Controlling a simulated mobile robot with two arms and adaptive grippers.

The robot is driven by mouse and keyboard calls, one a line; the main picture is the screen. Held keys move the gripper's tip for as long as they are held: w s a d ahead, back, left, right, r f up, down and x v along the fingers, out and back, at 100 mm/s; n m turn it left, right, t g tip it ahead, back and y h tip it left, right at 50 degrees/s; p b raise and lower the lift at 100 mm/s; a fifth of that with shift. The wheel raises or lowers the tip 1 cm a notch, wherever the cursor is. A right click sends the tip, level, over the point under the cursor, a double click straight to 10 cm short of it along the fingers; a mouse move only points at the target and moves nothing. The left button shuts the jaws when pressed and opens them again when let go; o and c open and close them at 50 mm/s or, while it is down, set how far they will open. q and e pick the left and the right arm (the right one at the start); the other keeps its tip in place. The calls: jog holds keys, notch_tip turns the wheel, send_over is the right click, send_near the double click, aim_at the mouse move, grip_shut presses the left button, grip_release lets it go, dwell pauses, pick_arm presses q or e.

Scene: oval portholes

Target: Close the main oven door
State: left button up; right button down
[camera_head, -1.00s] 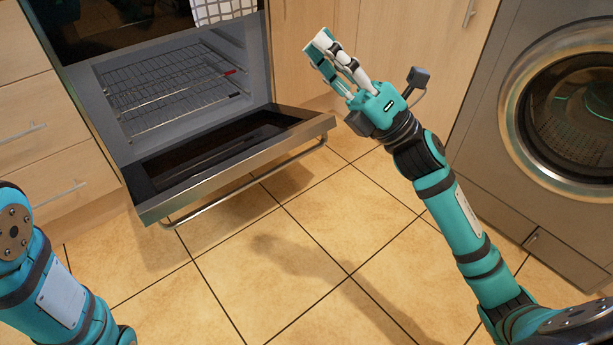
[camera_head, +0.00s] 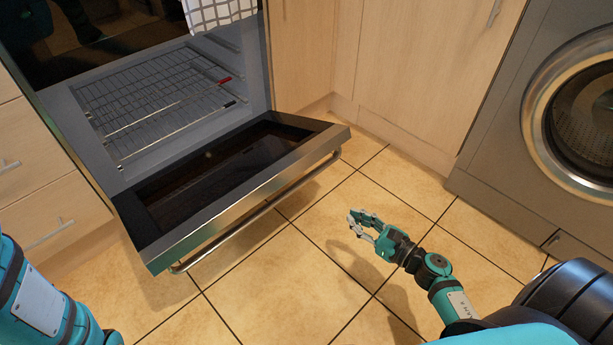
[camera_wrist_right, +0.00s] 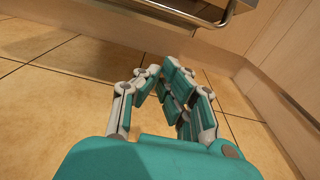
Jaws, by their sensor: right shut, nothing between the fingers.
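The main oven door (camera_head: 247,192) is open, folded down in front of the lit oven cavity (camera_head: 165,92). Its outer edge carries a metal handle bar (camera_head: 262,212). In the head view, my right gripper (camera_head: 359,222) is low over the floor, to the right of and in front of the door, apart from it. Its fingers are shut and empty. In the right wrist view, the fingers (camera_wrist_right: 157,74) point toward the handle bar (camera_wrist_right: 205,20), which crosses the top with a gap between. My left arm shows at the lower left; its gripper is out of view.
A wire rack (camera_head: 155,98) sits inside the oven. A checked towel (camera_head: 215,10) hangs above the opening. Wooden cabinets (camera_head: 425,75) and a washing machine (camera_head: 560,120) stand to the right. The tiled floor (camera_head: 265,285) in front of the door is clear.

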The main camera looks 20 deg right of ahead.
jog(key=w+a+r+b, duration=0.2)
jog(key=w+a, duration=0.2)
jog(key=w, duration=0.6)
jog(key=shift+w+a+r+b, duration=0.15)
jog(key=shift+w+b, duration=0.2)
jog(key=shift+w, duration=0.05)
